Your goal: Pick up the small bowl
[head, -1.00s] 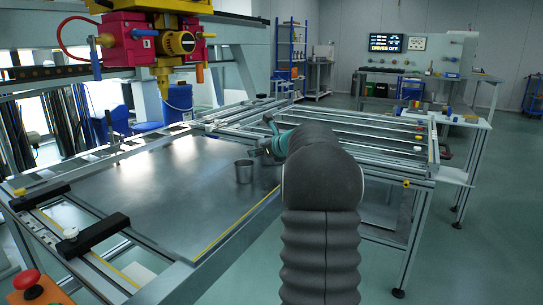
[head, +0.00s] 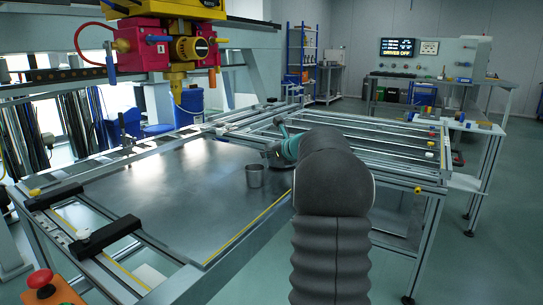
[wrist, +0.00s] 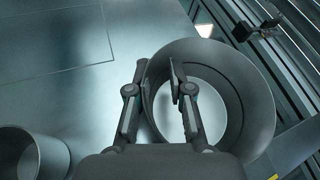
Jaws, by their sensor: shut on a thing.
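The small bowl (wrist: 261,95) is a grey, round, open vessel at the right of the wrist view. Its near-left wall lies between the two fingers of my gripper (wrist: 157,74), which is shut on that wall with one finger inside the rim and one outside. In the head view the bowl is mostly hidden behind my arm, and my fingertips cannot be made out there. I cannot tell whether the bowl is touching the plate.
A grey metal cup (head: 255,177) stands left of the bowl on the flat metal plate (head: 180,200); it also shows in the wrist view (wrist: 36,152). Frame rails (head: 370,150) run behind and to the right. A red and yellow tool head (head: 165,50) hangs over the left side.

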